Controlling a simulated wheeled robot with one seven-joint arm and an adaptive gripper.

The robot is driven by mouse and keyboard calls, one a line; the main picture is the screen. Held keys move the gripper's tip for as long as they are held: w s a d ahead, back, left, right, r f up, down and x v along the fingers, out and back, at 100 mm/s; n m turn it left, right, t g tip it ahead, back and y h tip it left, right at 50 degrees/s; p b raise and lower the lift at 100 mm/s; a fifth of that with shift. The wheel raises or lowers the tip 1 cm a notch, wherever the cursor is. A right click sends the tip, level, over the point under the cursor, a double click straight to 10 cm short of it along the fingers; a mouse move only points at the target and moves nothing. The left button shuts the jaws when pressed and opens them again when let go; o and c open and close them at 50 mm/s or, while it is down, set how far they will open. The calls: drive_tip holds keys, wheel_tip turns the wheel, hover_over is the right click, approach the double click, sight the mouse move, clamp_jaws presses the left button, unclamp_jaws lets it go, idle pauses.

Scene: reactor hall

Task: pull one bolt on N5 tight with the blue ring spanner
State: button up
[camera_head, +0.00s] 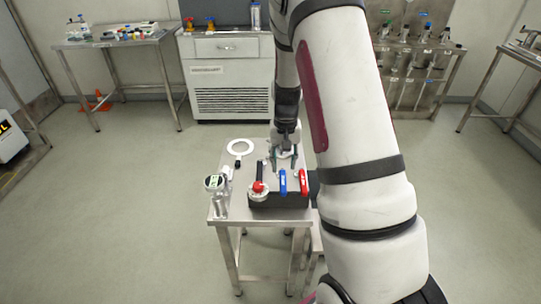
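A small steel table (233,212) stands in front of me. On it, a blue-handled tool (283,183), possibly the blue ring spanner, stands at a dark block near the front edge. My gripper (286,152) points down over the back of the table, beyond the blue tool. Something pale with dark greenish parts shows beneath it, partly hidden. I cannot tell whether the gripper touches it, or whether the fingers are open or shut. No N5 label or single bolt can be made out.
Beside the blue tool stand a red-handled tool (303,181) and a black-handled one (260,172). A red-topped part (258,188), a gauge (215,183) and a white ring (240,147) are also on the table. My arm covers its right side.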

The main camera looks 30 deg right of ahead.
sight(283, 179)
wheel_tip(283, 179, down, 9)
drive_tip(key=b, duration=0.4)
drive_tip(key=shift+r, duration=0.1)
clamp_jaws()
drive_tip(key=shift+r, duration=0.1)
drive_tip(key=shift+r+p, duration=1.65)
drive_tip(key=shift+r, duration=1.8)
